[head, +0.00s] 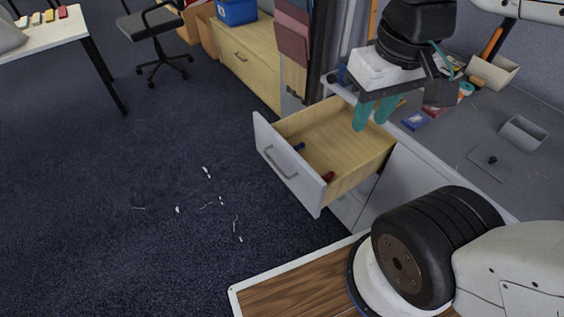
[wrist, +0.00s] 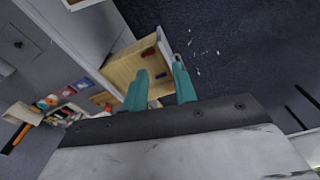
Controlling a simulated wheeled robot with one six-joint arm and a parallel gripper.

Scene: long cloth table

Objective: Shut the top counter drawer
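The top counter drawer (head: 281,166) is pulled far out, with a white front, a bar handle (head: 281,163) and a pale wood interior. A blue item (head: 299,148) and a red item (head: 328,177) lie inside. The drawer also shows in the wrist view (wrist: 122,68), partly hidden behind my fingers. My gripper (head: 371,124) has two teal fingers, apart with nothing between them. In the head view it overlaps the drawer's inner right end; its height above the drawer is hard to tell. In the wrist view the fingertips (wrist: 160,66) point toward the drawer and its front.
A wooden cabinet (head: 250,65) stands behind. A wood-topped surface (head: 290,290) is near.

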